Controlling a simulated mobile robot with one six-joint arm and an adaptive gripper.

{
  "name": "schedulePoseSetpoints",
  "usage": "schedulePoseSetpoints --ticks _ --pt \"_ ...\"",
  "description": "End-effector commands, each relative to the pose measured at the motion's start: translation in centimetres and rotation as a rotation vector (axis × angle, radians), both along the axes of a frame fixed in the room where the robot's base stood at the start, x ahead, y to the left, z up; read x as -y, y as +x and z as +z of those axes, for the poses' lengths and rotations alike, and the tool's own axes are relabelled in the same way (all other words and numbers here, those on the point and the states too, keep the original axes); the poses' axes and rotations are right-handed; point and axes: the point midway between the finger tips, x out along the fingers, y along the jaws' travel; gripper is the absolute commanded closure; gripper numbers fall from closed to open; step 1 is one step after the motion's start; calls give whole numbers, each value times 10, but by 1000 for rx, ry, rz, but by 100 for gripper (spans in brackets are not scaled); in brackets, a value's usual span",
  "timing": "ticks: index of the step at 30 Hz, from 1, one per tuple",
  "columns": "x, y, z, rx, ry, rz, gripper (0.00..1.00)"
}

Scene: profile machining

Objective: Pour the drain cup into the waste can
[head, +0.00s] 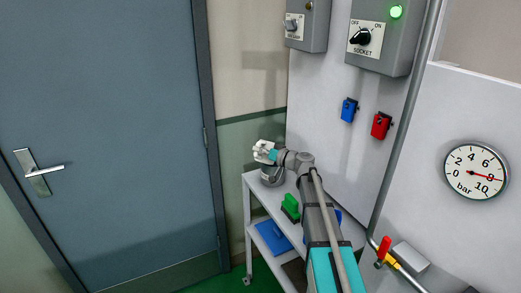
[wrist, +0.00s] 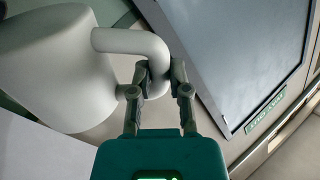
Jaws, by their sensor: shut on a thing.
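The white drain cup (wrist: 50,65) fills the left of the wrist view. Its curved handle (wrist: 125,40) passes between the fingers of my gripper (wrist: 160,75), which is shut on it. In the head view my gripper (head: 272,155) is at the far end of the cart, with the white cup (head: 261,147) beside it. A grey round container (head: 271,178) stands on the cart top just below, partly hidden by my arm; it may be the waste can. The cup's contents and exact tilt cannot be made out.
The cart (head: 254,184) stands along the wall, with a green object (head: 291,207) on top and a blue one (head: 273,237) on its lower shelf. A closed door (head: 100,120) is at left. A pipe with a red-handled valve (head: 384,248) runs at right.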

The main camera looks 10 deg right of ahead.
Motion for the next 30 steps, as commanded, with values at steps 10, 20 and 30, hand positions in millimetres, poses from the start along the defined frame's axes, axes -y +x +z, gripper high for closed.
schedulePoseSetpoints --ticks 10,20,30 --pt "0 0 -1 6 -5 0 100" --pt "-2 -2 -22 132 -121 1 100" --pt "-4 -3 -35 261 -240 1 100"
